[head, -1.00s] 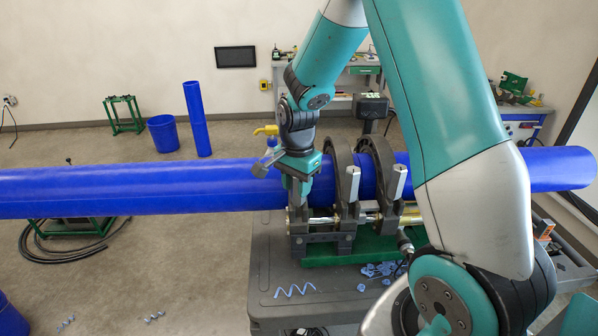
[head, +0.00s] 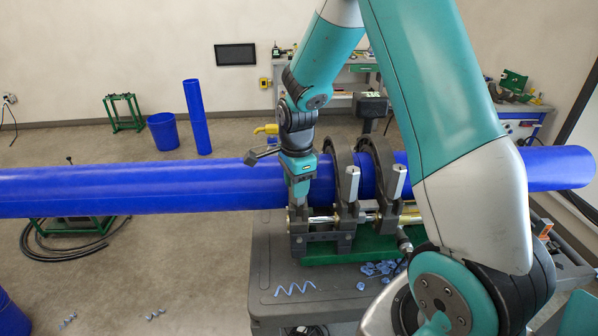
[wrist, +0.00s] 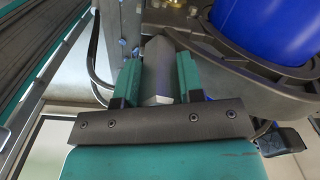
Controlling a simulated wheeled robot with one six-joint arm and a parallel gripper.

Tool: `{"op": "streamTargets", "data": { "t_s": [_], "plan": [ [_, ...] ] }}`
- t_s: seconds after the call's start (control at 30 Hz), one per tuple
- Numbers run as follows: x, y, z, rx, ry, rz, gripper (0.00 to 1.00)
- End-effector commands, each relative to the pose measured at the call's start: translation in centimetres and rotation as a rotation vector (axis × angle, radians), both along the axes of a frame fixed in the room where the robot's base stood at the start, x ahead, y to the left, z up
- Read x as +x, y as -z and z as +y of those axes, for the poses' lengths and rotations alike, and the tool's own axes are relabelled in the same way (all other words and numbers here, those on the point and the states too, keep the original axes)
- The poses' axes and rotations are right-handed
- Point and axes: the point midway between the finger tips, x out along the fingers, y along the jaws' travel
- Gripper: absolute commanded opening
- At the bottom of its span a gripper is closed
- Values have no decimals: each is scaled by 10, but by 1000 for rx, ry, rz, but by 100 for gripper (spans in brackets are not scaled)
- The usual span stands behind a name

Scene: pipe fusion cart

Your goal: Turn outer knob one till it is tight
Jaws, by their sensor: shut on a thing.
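The outer knob one is a grey bar-shaped handle (wrist: 157,72), seen between the two teal fingers in the wrist view. My gripper (wrist: 156,88) is shut on it, with a finger on each side. In the head view my gripper (head: 298,203) points down at the leftmost clamp (head: 300,243), in front of the blue pipe (head: 140,188). There the fingers and wrist hide most of the knob. How tight the knob is cannot be seen.
Two more dark ring clamps with pale handles (head: 353,183) (head: 398,181) stand close to the right of my gripper. Blue shavings (head: 378,268) lie on the grey cart top (head: 275,308). The pipe crosses the whole width.

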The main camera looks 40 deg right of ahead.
Motion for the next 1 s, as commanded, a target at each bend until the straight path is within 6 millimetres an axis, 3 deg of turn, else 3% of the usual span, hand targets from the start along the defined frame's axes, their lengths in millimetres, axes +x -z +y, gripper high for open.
{"op": "streamTargets", "data": {
  "t_s": [0.3, 0.5, 0.83, 1.0],
  "plan": [
    [-5, 3, 0, 1, 46, 20, 11],
    [-5, 3, -1, -1, 247, 20, 11],
    [-5, 3, -2, -1, 302, 20, 11],
    [-5, 3, -3, -3, 474, 21, 11]
  ]
}}
